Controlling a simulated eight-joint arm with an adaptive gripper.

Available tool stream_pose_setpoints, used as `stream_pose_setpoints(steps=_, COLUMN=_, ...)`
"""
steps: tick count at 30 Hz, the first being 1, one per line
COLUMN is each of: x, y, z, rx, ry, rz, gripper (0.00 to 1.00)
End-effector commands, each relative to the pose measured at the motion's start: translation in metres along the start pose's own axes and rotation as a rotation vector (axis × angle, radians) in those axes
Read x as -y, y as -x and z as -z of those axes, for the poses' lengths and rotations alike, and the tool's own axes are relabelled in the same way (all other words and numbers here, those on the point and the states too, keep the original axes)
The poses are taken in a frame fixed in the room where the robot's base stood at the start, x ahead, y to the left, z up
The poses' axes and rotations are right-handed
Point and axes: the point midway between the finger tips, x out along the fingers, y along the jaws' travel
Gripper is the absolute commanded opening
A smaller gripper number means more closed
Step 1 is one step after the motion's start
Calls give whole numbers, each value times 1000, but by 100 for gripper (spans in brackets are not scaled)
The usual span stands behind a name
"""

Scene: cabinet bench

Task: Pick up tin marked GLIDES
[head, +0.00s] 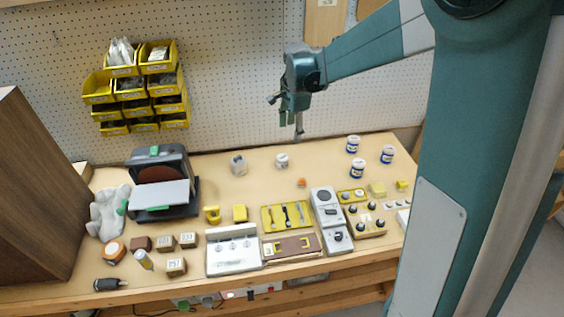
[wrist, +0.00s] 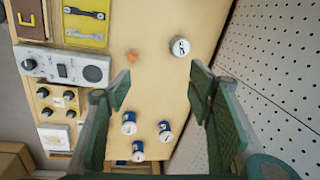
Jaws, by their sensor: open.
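Three blue-and-white tins stand at the right of the bench: a back one (head: 353,144), a right one (head: 388,154) and a front one (head: 358,168). In the wrist view they show low between the fingers (wrist: 129,122). Two pale tins stand further left, one (head: 238,163) and another (head: 282,160); the latter also shows in the wrist view (wrist: 180,46) with a dark mark on top. No label can be read as GLIDES. My gripper (head: 287,108) is open and empty, raised above the back of the bench; its fingers (wrist: 160,88) are wide apart in the wrist view.
A pegboard (head: 230,100) with yellow bins (head: 140,85) rises behind the bench. An orange piece (head: 301,182) lies near the pale tin. A grey meter (head: 329,215), a knob box (head: 367,220) and a yellow tool tray (head: 287,215) fill the front. A disc sander (head: 162,185) stands left.

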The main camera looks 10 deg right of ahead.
Motion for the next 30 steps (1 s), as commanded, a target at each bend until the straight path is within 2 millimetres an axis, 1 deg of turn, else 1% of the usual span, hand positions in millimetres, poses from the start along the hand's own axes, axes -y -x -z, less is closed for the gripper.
stream_pose_setpoints(steps=1, x=7, y=-10, z=1, rx=1, ry=-23, rz=-8, gripper=52)
stream_pose_setpoints(steps=6, x=24, y=-40, z=2, rx=5, ry=-110, rz=-37, gripper=52)
stream_pose_setpoints(steps=11, x=39, y=-70, z=3, rx=5, ry=-193, rz=-64, gripper=52)
stream_pose_setpoints(steps=18, x=58, y=-117, z=4, rx=2, ry=-316, rz=-106, gripper=52)
stream_pose_setpoints(steps=24, x=70, y=-156, z=4, rx=-5, ry=-414, rz=-139, gripper=52)
stream_pose_setpoints(steps=27, x=74, y=-172, z=4, rx=-8, ry=-453, rz=-152, gripper=52)
stream_pose_setpoints(steps=30, x=77, y=-183, z=4, rx=-11, ry=-480, rz=-161, gripper=52)
